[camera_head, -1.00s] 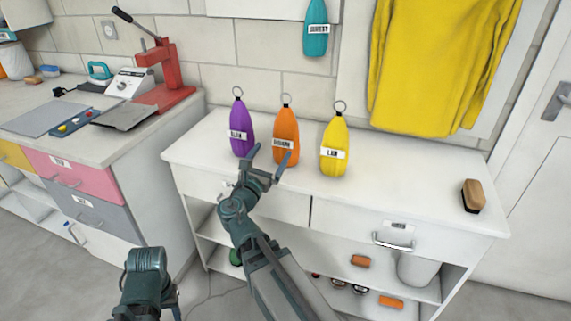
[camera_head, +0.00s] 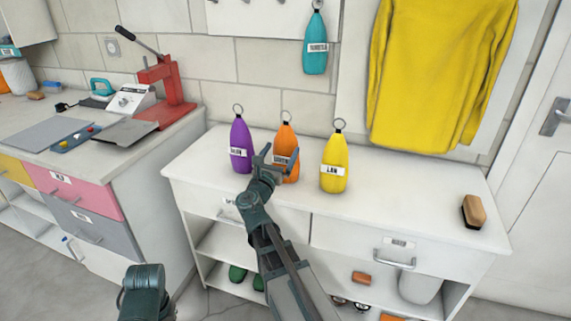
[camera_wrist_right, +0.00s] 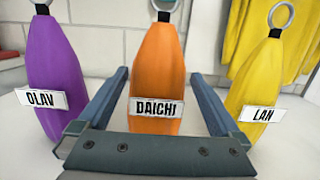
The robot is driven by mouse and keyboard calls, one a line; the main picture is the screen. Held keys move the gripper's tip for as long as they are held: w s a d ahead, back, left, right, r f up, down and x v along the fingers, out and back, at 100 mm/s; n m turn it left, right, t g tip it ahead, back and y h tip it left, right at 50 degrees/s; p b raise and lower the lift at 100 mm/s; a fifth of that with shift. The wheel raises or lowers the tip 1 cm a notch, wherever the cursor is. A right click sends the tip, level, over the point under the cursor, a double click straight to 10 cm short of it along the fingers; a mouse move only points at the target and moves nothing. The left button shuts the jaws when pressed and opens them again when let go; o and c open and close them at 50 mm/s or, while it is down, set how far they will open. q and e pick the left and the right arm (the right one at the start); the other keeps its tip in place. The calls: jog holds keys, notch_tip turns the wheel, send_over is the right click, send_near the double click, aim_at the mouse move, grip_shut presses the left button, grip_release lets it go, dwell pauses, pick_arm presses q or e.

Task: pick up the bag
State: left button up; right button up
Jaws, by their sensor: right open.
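Three upright bags with rings on top stand in a row on the white cabinet top. The purple one (camera_head: 240,145) is on the left, the orange one (camera_head: 287,141) in the middle and the yellow one (camera_head: 334,165) on the right. In the right wrist view their labels read OLAV on the purple bag (camera_wrist_right: 55,75), DAICHI on the orange bag (camera_wrist_right: 157,65) and LAN on the yellow bag (camera_wrist_right: 258,80). My right gripper (camera_head: 280,158) is open, with its fingers on either side of the orange bag's lower part; contact cannot be told. Of my left arm only a link shows, without its gripper.
A teal bag (camera_head: 316,45) hangs on the wall above. A yellow cloth (camera_head: 435,75) hangs at the right. A brush (camera_head: 473,210) lies on the cabinet top's (camera_head: 405,200) right end. A red press (camera_head: 165,90) stands on the left counter.

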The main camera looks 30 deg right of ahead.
aim_at(282, 144)
jog(key=shift+r+p+x, duration=0.15)
jog(key=shift+p+x, duration=0.2)
jog(key=shift+x, duration=0.8)
jog(key=shift+r+p+x, duration=0.15)
jog(key=shift+p+x, duration=0.2)
jog(key=shift+x, duration=0.85)
jog(key=shift+w+d, duration=0.15)
jog(key=shift+w, duration=0.1)
pick_arm(q)
jog(key=shift+r, duration=0.7)
pick_arm(e)
grip_shut()
pick_arm(q)
jog(key=shift+r, duration=0.1)
pick_arm(e)
jog(key=shift+r, duration=0.1)
